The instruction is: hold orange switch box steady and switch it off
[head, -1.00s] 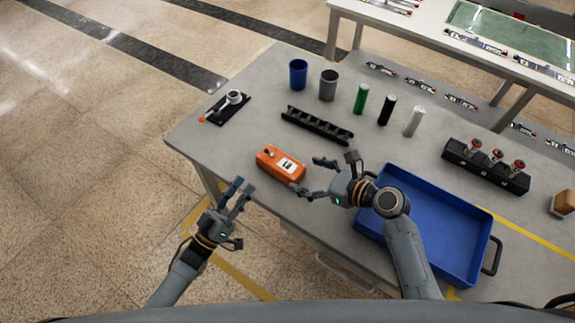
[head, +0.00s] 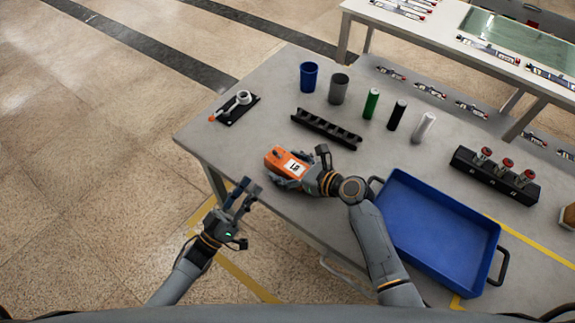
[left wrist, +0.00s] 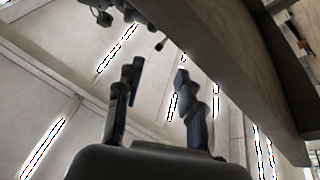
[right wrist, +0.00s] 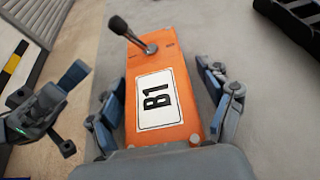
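The orange switch box (head: 272,161) lies on the grey table near its front edge. In the right wrist view the orange switch box (right wrist: 181,138) shows a white B1 label and a black lever (right wrist: 132,37) tilted to the upper left. My right gripper (head: 296,168) straddles the box, with fingers along both long sides; whether they press on it I cannot tell. The right wrist view shows the same gripper (right wrist: 163,85). My left gripper (head: 245,192) is open and empty, off the table's front edge, left of and below the box. Its spread fingers show in the left wrist view (left wrist: 157,85).
A black slotted rack (head: 326,129) lies behind the box. A blue cup (head: 309,77), a grey cup (head: 339,89) and several cylinders stand farther back. A blue tray (head: 440,225) is to the right. A black fixture (head: 235,108) sits at the left corner.

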